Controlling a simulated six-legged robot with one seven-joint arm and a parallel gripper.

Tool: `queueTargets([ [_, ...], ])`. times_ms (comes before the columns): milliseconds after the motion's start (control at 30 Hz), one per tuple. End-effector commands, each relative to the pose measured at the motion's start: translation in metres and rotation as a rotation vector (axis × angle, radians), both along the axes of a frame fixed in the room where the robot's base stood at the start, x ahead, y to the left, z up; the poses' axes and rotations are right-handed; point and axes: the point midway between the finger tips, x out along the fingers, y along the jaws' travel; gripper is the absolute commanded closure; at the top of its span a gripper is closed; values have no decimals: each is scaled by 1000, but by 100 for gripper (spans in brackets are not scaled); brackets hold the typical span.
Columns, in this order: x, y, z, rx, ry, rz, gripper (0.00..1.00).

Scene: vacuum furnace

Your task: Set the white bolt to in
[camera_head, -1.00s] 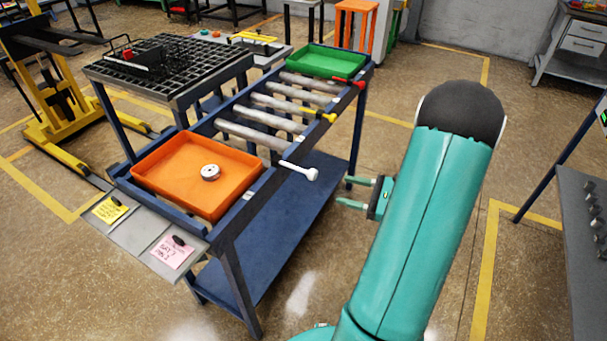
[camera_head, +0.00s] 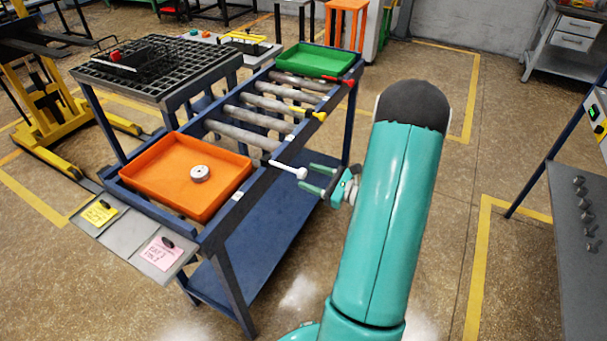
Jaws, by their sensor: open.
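The white bolt (camera_head: 288,169) sticks out from the right side rail of the blue roller table (camera_head: 262,183), with its round knob at the outer end. My gripper (camera_head: 306,177) is open, with its two green fingers pointing left at the knob. The fingertips are very close to the knob, one above and one below it in the picture. I cannot tell whether they touch it. A yellow bolt (camera_head: 308,113) and a red bolt (camera_head: 338,78) stick out farther back along the same rail.
An orange tray (camera_head: 160,188) holding a round metal part (camera_head: 200,173) sits at the table's near end. A green tray (camera_head: 316,57) is at the far end. A black grid stand (camera_head: 158,80) is on the left. A grey bench (camera_head: 568,270) stands at right; the floor between is open.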

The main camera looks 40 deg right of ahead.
Motion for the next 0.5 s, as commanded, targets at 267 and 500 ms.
queueTargets([
  [267, 29, 11, 0, 0, 1, 3, 48],
  [500, 30, 11, 0, 0, 1, 2, 48],
])
